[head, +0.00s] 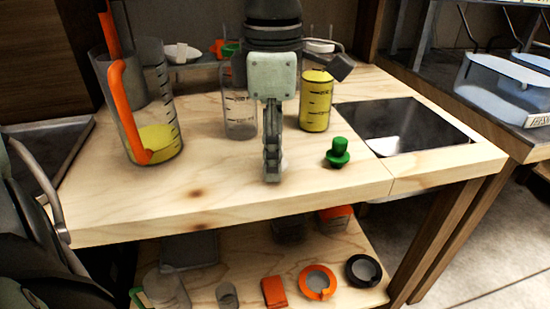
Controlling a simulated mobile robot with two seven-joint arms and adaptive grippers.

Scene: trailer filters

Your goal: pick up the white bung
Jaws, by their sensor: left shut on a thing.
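My left gripper (272,172) points straight down over the middle of the wooden worktop and is shut. A small pale part of the white bung (283,164) shows at the right edge of its fingertips; the fingers hide the rest. The fingertips are close to the worktop, but I cannot tell whether the bung touches it. My right gripper is not in view.
A green bung (338,153) stands right of the gripper. A yellow-filled beaker (316,100) and a clear beaker (240,115) stand behind. A large orange-handled jug (170,125) is at left. A dark sunken panel (405,125) lies right. The worktop's front is clear.

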